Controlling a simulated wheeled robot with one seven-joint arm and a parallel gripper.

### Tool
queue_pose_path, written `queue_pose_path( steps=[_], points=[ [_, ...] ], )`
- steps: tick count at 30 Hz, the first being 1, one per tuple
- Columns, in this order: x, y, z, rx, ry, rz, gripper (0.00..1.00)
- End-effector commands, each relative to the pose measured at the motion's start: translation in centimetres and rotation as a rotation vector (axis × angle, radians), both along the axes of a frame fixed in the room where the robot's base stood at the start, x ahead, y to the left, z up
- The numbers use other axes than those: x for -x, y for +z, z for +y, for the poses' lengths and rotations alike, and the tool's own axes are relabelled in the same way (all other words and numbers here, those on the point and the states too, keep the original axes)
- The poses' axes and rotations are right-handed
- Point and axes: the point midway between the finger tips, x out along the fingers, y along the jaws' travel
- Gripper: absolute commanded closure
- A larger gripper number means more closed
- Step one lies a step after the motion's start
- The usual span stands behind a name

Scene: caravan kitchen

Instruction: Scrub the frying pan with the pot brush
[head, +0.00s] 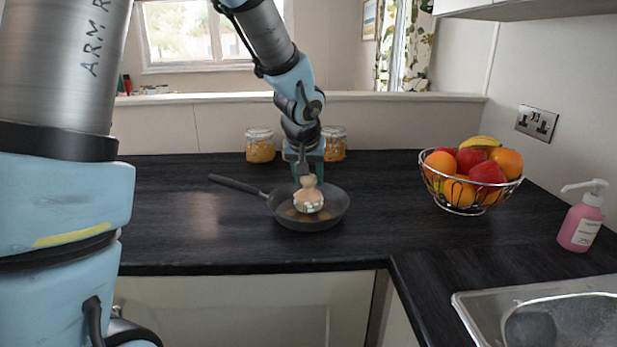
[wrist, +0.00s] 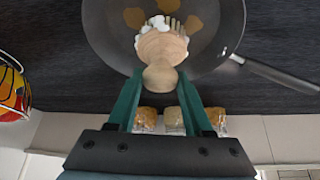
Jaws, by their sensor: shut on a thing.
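The dark frying pan (head: 337,207) sits on the black worktop with its handle (head: 236,187) pointing left. It also shows in the wrist view (wrist: 108,30), with brown stains (wrist: 133,17) and white foam on its inner surface. My gripper (head: 309,174) is above the pan, shut on the wooden pot brush (head: 307,190). In the wrist view the brush (wrist: 161,48) stands out between the green fingers, its head down over the middle of the pan beside the foam. The brush hides its contact with the pan, so I cannot tell whether the bristles touch.
Glass jars (head: 260,146) stand behind the pan near the back wall; three show in the wrist view (wrist: 172,119). A wire fruit bowl (head: 462,207) is to the right. A pink soap bottle (head: 580,226) and sink (head: 470,310) are farther right. The worktop left of the pan is clear.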

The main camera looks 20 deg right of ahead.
Motion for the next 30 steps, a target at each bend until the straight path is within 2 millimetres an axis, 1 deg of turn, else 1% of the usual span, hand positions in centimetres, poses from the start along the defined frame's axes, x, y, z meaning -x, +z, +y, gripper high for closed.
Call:
queue_pose_path(
  steps=[26,30],
  points=[
    [0.0,-1.5,0.0,0.001,0.001,-0.001,1.00],
    [-0.1,-1.4,0.1,0.000,0.001,0.000,1.00]
  ],
)
